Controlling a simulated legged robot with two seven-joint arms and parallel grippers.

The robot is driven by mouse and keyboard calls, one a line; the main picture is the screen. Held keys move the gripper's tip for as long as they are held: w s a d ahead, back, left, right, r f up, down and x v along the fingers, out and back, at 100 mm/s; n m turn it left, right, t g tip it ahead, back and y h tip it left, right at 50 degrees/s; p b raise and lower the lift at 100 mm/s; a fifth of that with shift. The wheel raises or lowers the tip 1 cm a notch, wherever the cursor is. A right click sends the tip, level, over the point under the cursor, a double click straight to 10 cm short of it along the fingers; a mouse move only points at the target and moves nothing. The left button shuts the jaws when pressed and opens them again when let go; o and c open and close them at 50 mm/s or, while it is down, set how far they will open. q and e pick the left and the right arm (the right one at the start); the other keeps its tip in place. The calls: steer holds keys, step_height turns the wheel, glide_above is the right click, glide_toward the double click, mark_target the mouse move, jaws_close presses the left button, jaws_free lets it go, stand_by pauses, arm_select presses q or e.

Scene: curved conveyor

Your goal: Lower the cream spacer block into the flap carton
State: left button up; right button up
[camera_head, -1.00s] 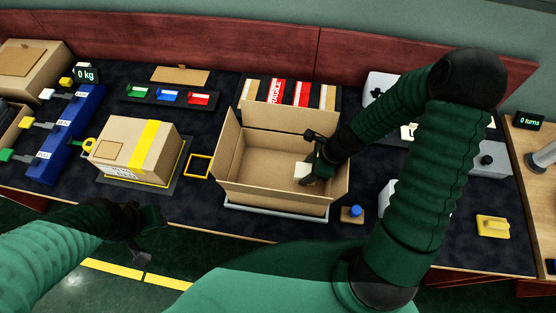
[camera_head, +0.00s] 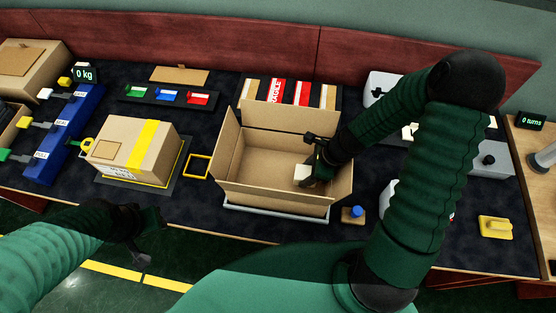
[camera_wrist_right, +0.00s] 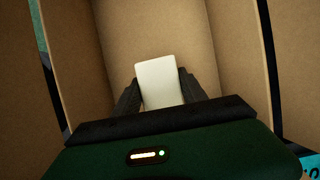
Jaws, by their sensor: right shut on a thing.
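The open flap carton (camera_head: 275,197) stands in the middle of the bench on a grey plate, its flaps spread outward. The cream spacer block (camera_head: 302,174) is inside the carton's opening, toward its right side. My right gripper (camera_head: 310,172) reaches in over the right flap and is shut on the block. In the right wrist view, the block (camera_wrist_right: 158,82) stands between the two dark fingers, with the carton walls (camera_wrist_right: 225,60) around it. Whether the block touches the carton floor cannot be told. My left gripper (camera_head: 142,232) hangs empty in front of the bench; its finger gap is unclear.
A taped box (camera_head: 135,148) sits on a scale plate to the left, near a yellow square frame (camera_head: 198,167). A blue-knobbed piece (camera_head: 353,213) stands close to the carton's front right. A tray of coloured pieces (camera_head: 167,97) lies behind.

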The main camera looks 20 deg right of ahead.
steer(key=shift+f+b, duration=0.35)
steer(key=shift+f, duration=0.15)
steer(key=o, duration=1.4)
steer(key=shift+r, duration=0.15)
steer(key=p+v, duration=0.4)
steer(key=v, duration=1.3)
steer(key=a+n+h, duration=0.1)
steer(key=a+n, duration=0.2)
steer(key=n, duration=0.5)
steer(key=a+n+h, duration=0.1)
steer(key=a+n, duration=0.2)
steer(key=n, duration=0.5)
steer(key=s+a+n+h, duration=0.1)
steer(key=a+n, duration=0.2)
steer(key=n, duration=0.5)
steer(key=shift+s+a+r+h, duration=0.1)
steer(key=shift+a+r+h, duration=0.2)
steer(key=shift+a+h, duration=0.1)
